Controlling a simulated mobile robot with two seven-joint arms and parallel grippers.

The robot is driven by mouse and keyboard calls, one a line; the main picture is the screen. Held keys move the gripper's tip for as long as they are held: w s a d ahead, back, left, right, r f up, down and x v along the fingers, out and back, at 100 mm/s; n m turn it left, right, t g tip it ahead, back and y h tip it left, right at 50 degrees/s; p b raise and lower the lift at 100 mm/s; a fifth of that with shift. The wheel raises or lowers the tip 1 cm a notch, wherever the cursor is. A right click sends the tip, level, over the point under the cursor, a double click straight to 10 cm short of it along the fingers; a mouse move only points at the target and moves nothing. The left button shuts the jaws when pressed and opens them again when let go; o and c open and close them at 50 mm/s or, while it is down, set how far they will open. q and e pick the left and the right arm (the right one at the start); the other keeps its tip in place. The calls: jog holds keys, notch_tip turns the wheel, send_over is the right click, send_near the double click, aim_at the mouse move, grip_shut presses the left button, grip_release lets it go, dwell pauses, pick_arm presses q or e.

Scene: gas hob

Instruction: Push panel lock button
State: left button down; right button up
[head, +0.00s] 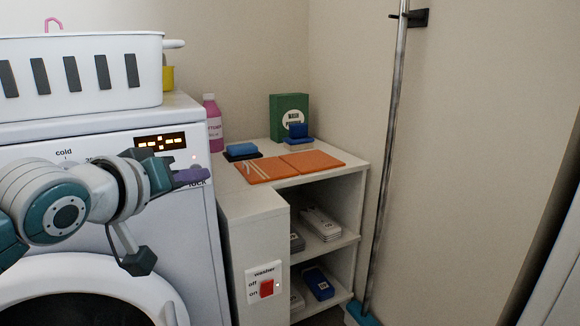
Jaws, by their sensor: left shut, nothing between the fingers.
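The white washing machine (190,235) stands at the left with a control panel along its upper front. The panel has an orange lit display (160,142) and a "lock" label (199,184) near its right edge. A small pale light (194,159) shows just above my left gripper. My left gripper (205,175) is shut and empty, pointing right, with its purple-grey fingertips in front of the panel beside the "lock" label. The lock button itself is hidden or cannot be told apart behind the fingers, and contact is unclear. My right gripper is out of view.
A white basket (80,70) stands on the machine. A white shelf unit (245,203) to the right holds orange mats (290,166), a pink bottle (213,125) and a green box (289,112). A red master switch (267,288) is on its front. A pole (388,150) leans on the wall.

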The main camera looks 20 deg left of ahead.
pick_arm(q)
jog(key=shift+w+a, duration=0.1)
jog(key=shift+a, duration=0.05)
jog(key=shift+w+a, duration=0.2)
dwell(0.5)
jog(key=shift+s+d+p, duration=0.3)
jog(key=shift+d+p, duration=0.05)
jog(key=shift+p, duration=0.45)
